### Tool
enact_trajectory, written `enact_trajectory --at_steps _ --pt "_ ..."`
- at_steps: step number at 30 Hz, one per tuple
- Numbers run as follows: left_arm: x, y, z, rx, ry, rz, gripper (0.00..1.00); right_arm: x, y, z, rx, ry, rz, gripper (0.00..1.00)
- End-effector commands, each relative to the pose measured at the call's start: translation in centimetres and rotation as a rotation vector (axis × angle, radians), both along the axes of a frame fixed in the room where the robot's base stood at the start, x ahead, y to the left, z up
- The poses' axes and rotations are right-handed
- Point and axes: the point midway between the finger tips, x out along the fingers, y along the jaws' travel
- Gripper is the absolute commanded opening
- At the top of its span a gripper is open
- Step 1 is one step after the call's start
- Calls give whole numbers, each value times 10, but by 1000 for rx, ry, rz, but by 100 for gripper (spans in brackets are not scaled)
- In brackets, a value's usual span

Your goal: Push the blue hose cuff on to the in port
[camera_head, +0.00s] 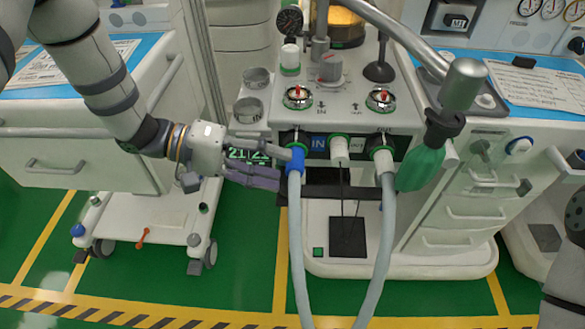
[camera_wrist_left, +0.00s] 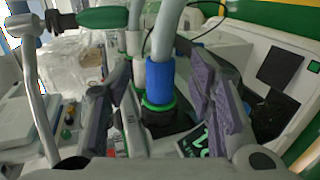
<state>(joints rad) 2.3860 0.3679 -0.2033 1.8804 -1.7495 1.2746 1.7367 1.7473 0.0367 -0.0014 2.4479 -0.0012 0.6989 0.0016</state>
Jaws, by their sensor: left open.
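The blue hose cuff (camera_head: 295,162) is on the end of a grey hose (camera_head: 297,240) that hangs from the machine's front. It sits at the in port, beside the blue IN label (camera_head: 318,141). In the left wrist view the cuff (camera_wrist_left: 160,75) meets the port's green ring (camera_wrist_left: 157,104) above its black base (camera_wrist_left: 166,122); how deep it is seated I cannot tell. My left gripper (camera_head: 286,167) is open, its fingers on either side of the cuff. In the wrist view gaps show between the cuff and both finger pads. My right gripper is not in view.
A white port (camera_head: 340,150) and a second hose's white cuff (camera_head: 383,159) are close to the right. A green bag (camera_head: 420,168) hangs beyond them. A white drawer cart (camera_head: 90,150) stands left, under my left arm. Green floor lies in front.

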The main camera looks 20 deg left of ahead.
Motion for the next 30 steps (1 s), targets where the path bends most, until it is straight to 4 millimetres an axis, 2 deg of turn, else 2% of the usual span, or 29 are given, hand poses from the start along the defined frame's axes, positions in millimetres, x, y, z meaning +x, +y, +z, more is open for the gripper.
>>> enact_trajectory --at_steps 3,6,10,26,28,30 --pt "-8 30 11 1 -3 2 48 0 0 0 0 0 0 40" --pt "-14 49 18 0 -2 2 48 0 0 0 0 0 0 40" --pt "-18 64 23 1 -2 0 48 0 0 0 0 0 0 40" --pt "-20 68 25 0 -1 -1 48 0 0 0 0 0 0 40" --pt "-19 66 21 6 -9 10 48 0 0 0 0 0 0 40" --pt "-14 57 2 41 -41 57 48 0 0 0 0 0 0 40"
